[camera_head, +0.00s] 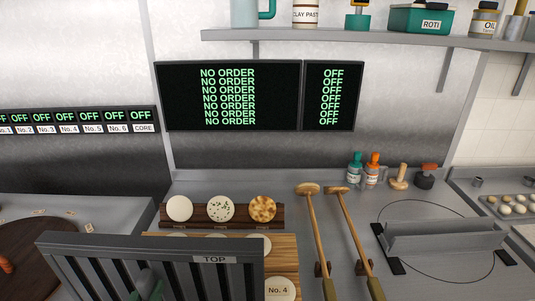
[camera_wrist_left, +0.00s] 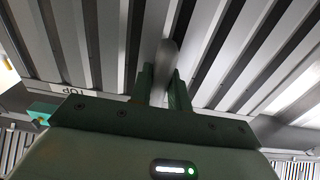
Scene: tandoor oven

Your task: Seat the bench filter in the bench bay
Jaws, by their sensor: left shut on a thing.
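The bench filter (camera_head: 150,265) is a dark grey slatted panel with a "TOP" label, upright at the lower left of the head view, close to the camera. It also fills the upper part of the left wrist view (camera_wrist_left: 230,45), with its label at the left. My left gripper (camera_head: 148,286) is shut on the filter's rounded handle (camera_wrist_left: 165,62); green fingers show on both sides of it. A grey trough-like holder with black feet (camera_head: 445,241), seemingly the bench bay, stands on the counter at the right, empty and apart from the filter. My right gripper is not in view.
Two long-handled wooden tools (camera_head: 318,235) lie between the filter and the holder. Behind the filter are a wooden board (camera_head: 285,262) and a dark rack (camera_head: 280,218) with three breads. Bottles (camera_head: 373,170) and small tools (camera_head: 399,178) stand behind the holder. A thin dark loop surrounds the holder.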

